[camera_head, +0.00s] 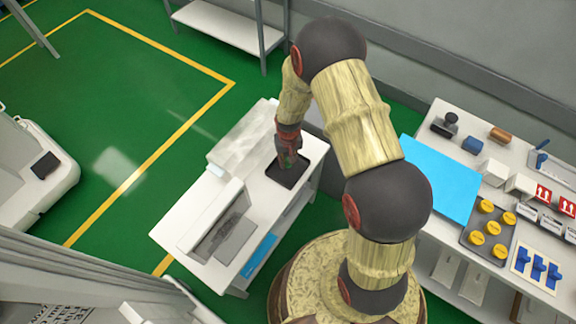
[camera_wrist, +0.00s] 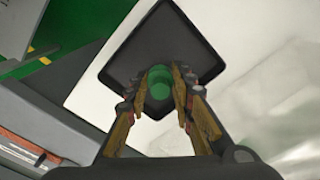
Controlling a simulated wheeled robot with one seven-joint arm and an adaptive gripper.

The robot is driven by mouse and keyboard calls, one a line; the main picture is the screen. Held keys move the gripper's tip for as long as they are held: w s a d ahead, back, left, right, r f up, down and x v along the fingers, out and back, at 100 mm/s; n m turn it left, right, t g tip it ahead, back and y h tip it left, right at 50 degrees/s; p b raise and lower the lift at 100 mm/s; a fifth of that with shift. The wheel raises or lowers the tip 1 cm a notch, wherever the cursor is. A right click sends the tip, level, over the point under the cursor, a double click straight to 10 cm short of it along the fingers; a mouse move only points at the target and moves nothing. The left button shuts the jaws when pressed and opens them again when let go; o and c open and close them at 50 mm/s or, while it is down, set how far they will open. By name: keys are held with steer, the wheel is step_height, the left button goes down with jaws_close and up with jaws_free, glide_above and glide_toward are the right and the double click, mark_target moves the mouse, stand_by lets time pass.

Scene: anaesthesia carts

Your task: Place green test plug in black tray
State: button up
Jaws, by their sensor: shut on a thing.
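The green test plug (camera_wrist: 159,82) shows in the wrist view as a round green piece between my fingertips. My gripper (camera_wrist: 157,86) is shut on it. The black tray (camera_wrist: 190,42) lies behind and beneath the plug in the wrist view, flat on a white table. In the head view the black tray (camera_head: 285,174) is at the table's right side, with my gripper (camera_head: 288,165) directly over it. I cannot tell whether the plug touches the tray floor. The plug is hidden by my gripper in the head view.
A second bench at right carries a blue mat (camera_head: 440,180) and yellow-topped pieces (camera_head: 486,206).

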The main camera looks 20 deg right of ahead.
mark_target(288, 165)
steer(key=shift+f+b, duration=0.5)
steer(key=shift+f, duration=1)
steer(key=shift+f, duration=0.2)
steer(key=o, duration=0.9)
steer(key=shift+r, duration=0.1)
